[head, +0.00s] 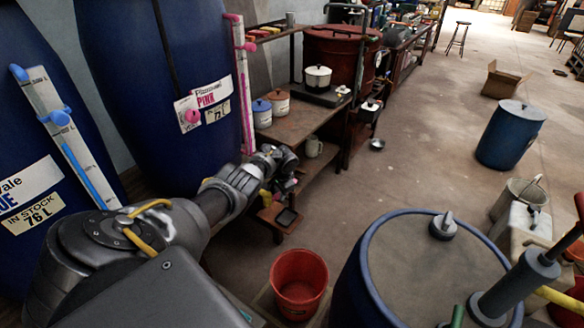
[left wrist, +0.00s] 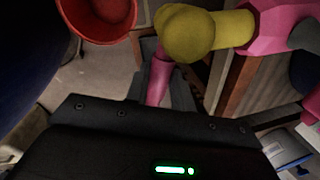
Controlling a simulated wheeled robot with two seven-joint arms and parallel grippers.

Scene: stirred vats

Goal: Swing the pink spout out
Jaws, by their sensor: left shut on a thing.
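The pink spout (left wrist: 160,84) hangs below a yellow joint (left wrist: 190,32) in the left wrist view, with a pink pipe (left wrist: 275,28) on the joint's right. My left gripper (head: 284,170) is at the front of the pink-labelled blue vat's lower right side, and is shut on the spout. In the head view my gripper and wrist mostly hide the spout and the yellow joint. The vat (head: 160,80) carries a PINK label (head: 208,97) and a pink-marked level gauge (head: 241,80).
A red bucket (head: 298,284) stands on the floor below my left gripper, also visible in the left wrist view (left wrist: 98,14). Wooden shelves (head: 300,122) with pots stand just beyond. A blue drum (head: 375,296) is at front right. The floor between is clear.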

